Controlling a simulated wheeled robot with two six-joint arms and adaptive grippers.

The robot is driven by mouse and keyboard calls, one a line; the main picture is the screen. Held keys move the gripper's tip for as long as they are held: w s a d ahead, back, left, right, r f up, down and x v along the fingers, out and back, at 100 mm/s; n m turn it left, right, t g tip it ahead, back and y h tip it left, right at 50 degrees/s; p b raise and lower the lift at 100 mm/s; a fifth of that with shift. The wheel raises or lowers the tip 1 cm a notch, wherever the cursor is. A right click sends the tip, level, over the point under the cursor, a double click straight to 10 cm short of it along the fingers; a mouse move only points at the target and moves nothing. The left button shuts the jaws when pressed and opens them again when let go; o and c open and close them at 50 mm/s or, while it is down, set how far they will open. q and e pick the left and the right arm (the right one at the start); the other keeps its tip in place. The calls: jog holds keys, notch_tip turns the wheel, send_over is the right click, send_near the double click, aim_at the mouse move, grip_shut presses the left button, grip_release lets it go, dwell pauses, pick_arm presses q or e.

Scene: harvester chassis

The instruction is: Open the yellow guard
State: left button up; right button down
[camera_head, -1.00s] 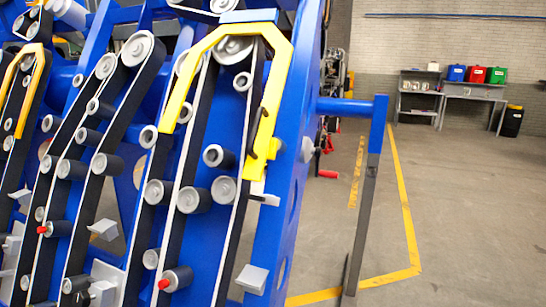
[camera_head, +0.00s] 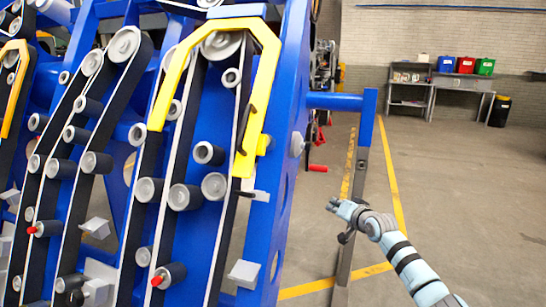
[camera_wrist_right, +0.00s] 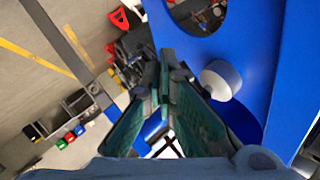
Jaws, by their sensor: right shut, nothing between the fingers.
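The yellow guard (camera_head: 267,45) is an angular frame arching over the top roller and belts of the blue harvester chassis (camera_head: 283,110). Its right leg runs down to a wider lower end with a dark handle-like piece (camera_head: 247,128). My right gripper (camera_head: 337,207) is right of the chassis, apart from the guard, past the blue side bar. In the right wrist view its fingers (camera_wrist_right: 163,75) are together with nothing between them, beside the blue plate and a grey round knob (camera_wrist_right: 221,79). My left gripper is not in view.
A blue bar (camera_head: 335,101) with a grey post (camera_head: 352,200) sticks out right of the chassis, close to my right arm. A second, orange-yellow guard (camera_head: 14,85) is at the far left. The floor on the right is open; a bench (camera_head: 465,85) with bins stands far back.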

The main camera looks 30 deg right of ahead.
aim_at(262, 155)
jog(key=s+a+r+m+t+y, duration=0.1)
jog(key=a+r+m+y, duration=0.3)
jog(key=r, duration=0.7)
jog(key=s+a+r+m+t+y, duration=0.1)
jog(key=a+r+y, duration=0.2)
jog(key=a+r, duration=0.5)
jog(key=s+a+r+m+g+y, duration=0.1)
jog(key=s+a+r+m+y, duration=0.15)
jog(key=a+m, duration=0.2)
jog(key=shift+n+y, duration=0.25)
jog(key=p+x, duration=0.2)
jog(key=x, duration=0.7)
jog(key=shift+w+f+p, duration=0.25)
jog(key=shift+w+p, duration=0.15)
jog(key=shift+w+d+f, duration=0.15)
jog(key=shift+w, duration=0.05)
